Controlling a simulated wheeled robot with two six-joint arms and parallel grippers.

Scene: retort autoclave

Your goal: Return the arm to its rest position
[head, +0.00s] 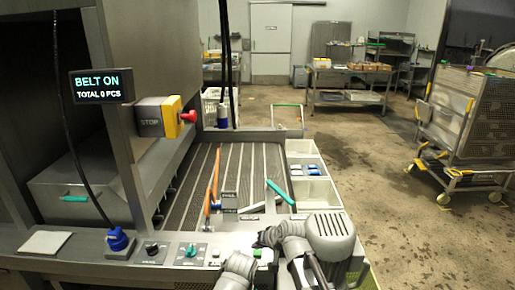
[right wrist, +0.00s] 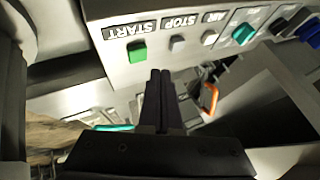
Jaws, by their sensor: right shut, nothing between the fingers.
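My right arm (head: 330,236) reaches in from the bottom right of the head view, bent over the front edge of the machine. My right gripper (head: 260,243) is small and dark there, close to the control panel (head: 225,252). In the right wrist view its two black fingers (right wrist: 160,74) are together and hold nothing. The fingertips are close to the panel with the green START button (right wrist: 137,52) and the grey STOP button (right wrist: 177,43). I cannot tell whether they touch it. My left gripper is not in view.
A ribbed belt (head: 248,165) with orange-handled (head: 216,165) and teal-handled tools lies behind the panel. White bins (head: 315,190) line its right side. A display (head: 101,85) reads BELT ON, TOTAL 0 PCS. A red stop button (head: 188,116) juts out. A wheeled cage cart (head: 465,125) stands right; floor between is open.

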